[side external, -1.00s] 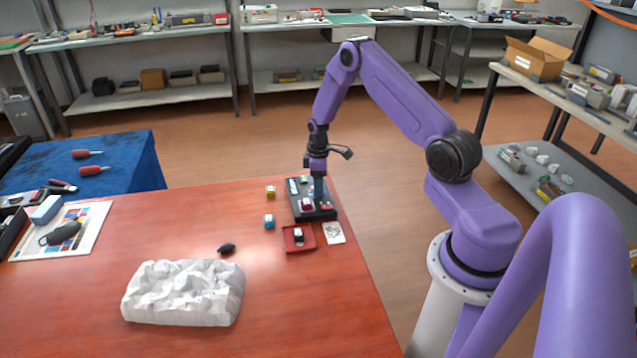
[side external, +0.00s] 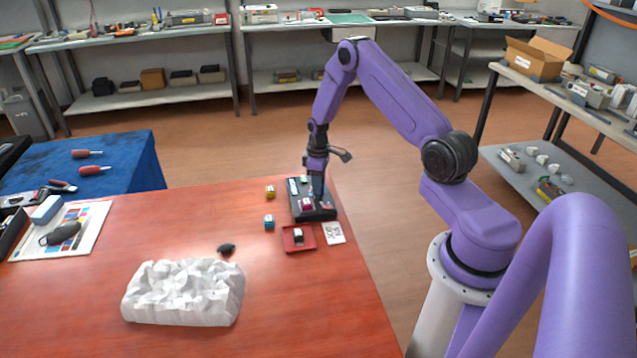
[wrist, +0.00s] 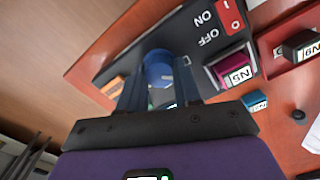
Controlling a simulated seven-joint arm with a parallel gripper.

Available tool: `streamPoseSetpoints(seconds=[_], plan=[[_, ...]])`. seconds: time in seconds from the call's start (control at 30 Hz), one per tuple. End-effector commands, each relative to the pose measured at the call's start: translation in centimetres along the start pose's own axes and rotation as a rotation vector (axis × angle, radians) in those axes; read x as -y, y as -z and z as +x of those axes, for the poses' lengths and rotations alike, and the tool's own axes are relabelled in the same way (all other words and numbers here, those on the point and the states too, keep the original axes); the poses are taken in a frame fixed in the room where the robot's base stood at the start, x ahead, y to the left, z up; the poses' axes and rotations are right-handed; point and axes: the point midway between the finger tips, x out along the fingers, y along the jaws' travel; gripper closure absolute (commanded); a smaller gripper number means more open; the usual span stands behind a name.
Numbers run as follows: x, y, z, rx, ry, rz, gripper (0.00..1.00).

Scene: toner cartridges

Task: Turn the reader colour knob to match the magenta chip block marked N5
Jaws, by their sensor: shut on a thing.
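The dark reader (side external: 312,213) stands near the far right edge of the red table. Its round blue knob (wrist: 158,70) shows in the wrist view between my fingers. My gripper (wrist: 158,88) is shut on the knob; in the side view my gripper (side external: 318,196) points down over the reader. The magenta chip block marked N5 (wrist: 232,68) sits in the reader, to the right of the knob in the wrist view, and also shows in the side view (side external: 307,204). The knob's lower part is hidden behind the fingers and gripper body.
The reader has a red ON/OFF switch (wrist: 230,15). Close by are a red tray (side external: 290,246) with a dark block, a cyan block (side external: 269,222), a yellow block (side external: 270,191) and a white card (side external: 333,232). A crumpled white mass (side external: 183,293) lies at the front.

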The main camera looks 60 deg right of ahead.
Motion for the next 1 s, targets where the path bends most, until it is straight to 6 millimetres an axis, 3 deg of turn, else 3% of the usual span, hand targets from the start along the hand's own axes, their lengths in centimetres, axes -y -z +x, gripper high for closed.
streamPoseSetpoints(seconds=[1.0], plan=[[-0.13, -0.03, -0.05, -0.001, 0.0, 0.933, 0.97]])
